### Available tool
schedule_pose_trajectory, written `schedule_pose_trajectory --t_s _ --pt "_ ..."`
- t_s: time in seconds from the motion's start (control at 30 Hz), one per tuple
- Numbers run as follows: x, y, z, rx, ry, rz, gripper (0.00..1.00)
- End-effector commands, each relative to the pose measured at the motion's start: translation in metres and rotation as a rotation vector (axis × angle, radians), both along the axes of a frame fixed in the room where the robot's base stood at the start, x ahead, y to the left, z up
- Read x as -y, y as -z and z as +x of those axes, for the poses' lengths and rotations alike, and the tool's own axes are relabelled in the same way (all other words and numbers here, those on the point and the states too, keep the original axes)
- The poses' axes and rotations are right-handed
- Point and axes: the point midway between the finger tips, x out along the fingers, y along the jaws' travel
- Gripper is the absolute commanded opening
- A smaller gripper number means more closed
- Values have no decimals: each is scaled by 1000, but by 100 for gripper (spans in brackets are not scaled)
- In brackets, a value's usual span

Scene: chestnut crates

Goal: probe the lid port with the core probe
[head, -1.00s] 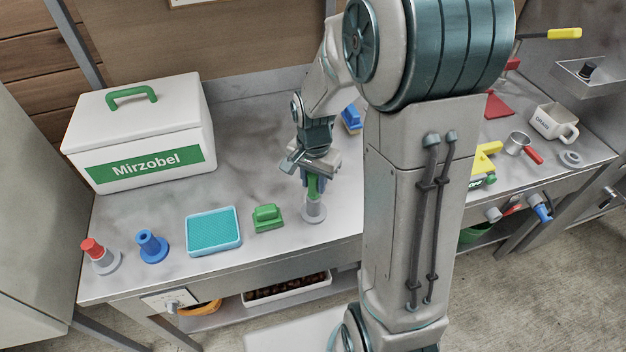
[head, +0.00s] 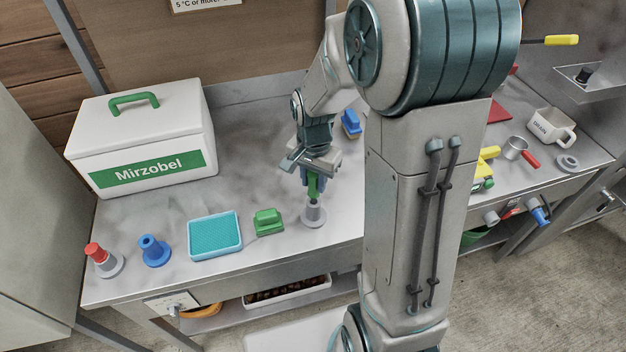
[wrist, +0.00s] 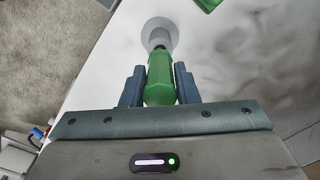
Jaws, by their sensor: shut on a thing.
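The core probe, with its green handle (head: 314,188), is gripped in my gripper (head: 313,178) at the front of the bench. In the wrist view, the two blue-grey fingers of my gripper (wrist: 160,85) are shut on either side of the green handle (wrist: 160,80). Below the handle, the probe runs into or just over a grey round-based holder (head: 314,215). How deep its tip sits is hidden. The white cool box (head: 140,135) marked Mirzobel stands at the back left, its lid (head: 165,108) on, with a green handle. I cannot make out a port in the lid.
A red-topped probe (head: 95,252) in a grey holder, a blue holder (head: 154,250), a teal tray (head: 215,235) and a green block (head: 267,221) line the front edge. A mug (head: 550,125) and pan (head: 515,148) stand right. Bench between box and gripper is clear.

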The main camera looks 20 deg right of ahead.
Motion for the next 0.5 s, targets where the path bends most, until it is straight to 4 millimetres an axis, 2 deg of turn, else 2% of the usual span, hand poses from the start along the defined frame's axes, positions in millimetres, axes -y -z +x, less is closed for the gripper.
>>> schedule_pose_trajectory --t_s 0.03,0.5 --pt "0 -8 0 1 0 0 0" --pt "0 -43 0 1 0 0 0"
